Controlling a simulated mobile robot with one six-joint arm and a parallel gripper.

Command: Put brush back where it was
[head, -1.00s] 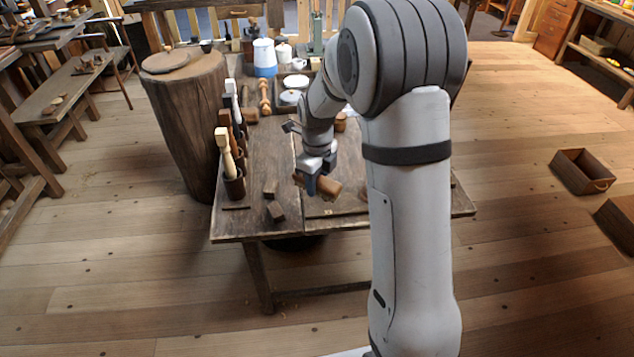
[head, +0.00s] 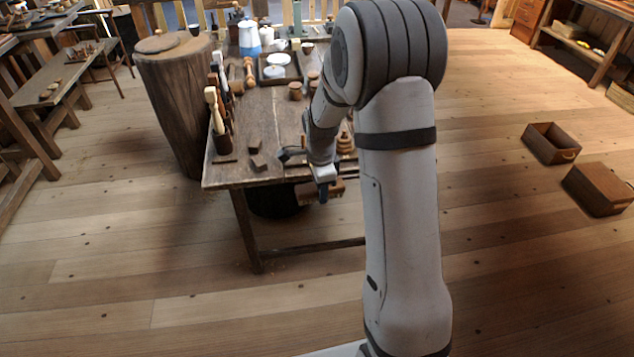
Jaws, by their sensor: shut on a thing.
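My gripper (head: 322,187) is shut on a brown wooden block-shaped thing (head: 338,187), which looks like the brush. The fingers cover its middle, so its ends show on both sides. Any bristles are too small or hidden to make out. The gripper points down by the front edge of the dark wooden table (head: 225,178). I cannot tell whether the brush touches the table or hangs just in front of its edge.
Two small wooden blocks (head: 258,162) lie at the table's front left, near upright holders with handled tools (head: 214,103). Wooden boxes (head: 597,188) sit on the floor at right.

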